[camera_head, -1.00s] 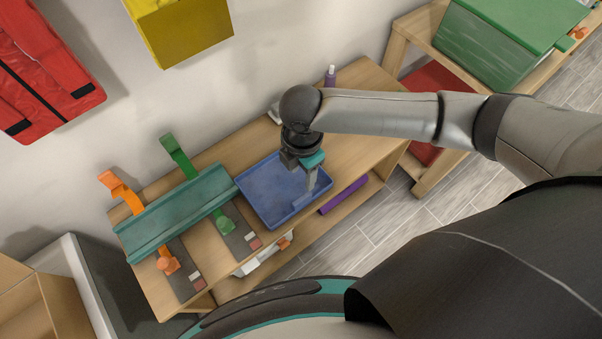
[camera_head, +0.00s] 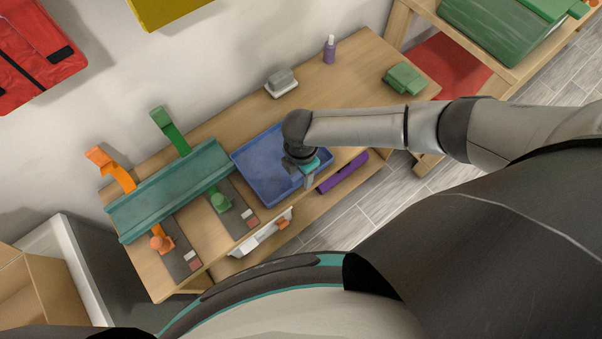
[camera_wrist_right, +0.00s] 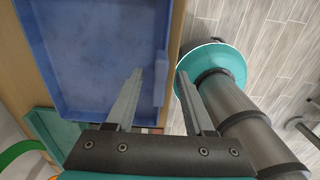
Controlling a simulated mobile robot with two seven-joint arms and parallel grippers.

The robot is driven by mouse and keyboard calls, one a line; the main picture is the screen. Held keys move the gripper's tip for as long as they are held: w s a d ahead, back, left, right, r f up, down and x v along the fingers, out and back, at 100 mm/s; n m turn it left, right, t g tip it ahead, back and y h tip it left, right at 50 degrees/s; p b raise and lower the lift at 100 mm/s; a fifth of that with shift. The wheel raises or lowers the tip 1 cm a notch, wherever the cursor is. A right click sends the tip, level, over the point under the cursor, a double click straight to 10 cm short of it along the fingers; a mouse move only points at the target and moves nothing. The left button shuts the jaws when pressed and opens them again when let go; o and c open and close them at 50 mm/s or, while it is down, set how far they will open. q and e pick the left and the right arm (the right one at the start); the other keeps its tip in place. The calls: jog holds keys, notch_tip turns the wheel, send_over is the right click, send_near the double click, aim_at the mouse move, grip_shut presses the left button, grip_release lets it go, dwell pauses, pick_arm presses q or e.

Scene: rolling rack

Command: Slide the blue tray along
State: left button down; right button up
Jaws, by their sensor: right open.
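The blue tray (camera_head: 258,165) lies on the wooden bench, right of a teal trough. In the wrist view the blue tray (camera_wrist_right: 95,50) fills the upper left, empty where it shows. My right gripper (camera_head: 310,180) is at the tray's front right side and points down. In the wrist view the right gripper (camera_wrist_right: 160,76) is open, with one finger over the inside of the tray and the other outside. The tray's front wall runs between them; I cannot tell if either finger touches it. My left gripper is not in view.
The teal trough (camera_head: 170,190) has orange and green clamps beside it. A grey-white block (camera_head: 281,83), a purple bottle (camera_head: 329,49) and a green block (camera_head: 404,78) stand on the bench. Bench right of the tray is mostly clear.

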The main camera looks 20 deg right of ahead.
jog(key=shift+f, duration=0.2)
grip_shut()
dwell(0.4)
dwell(1.0)
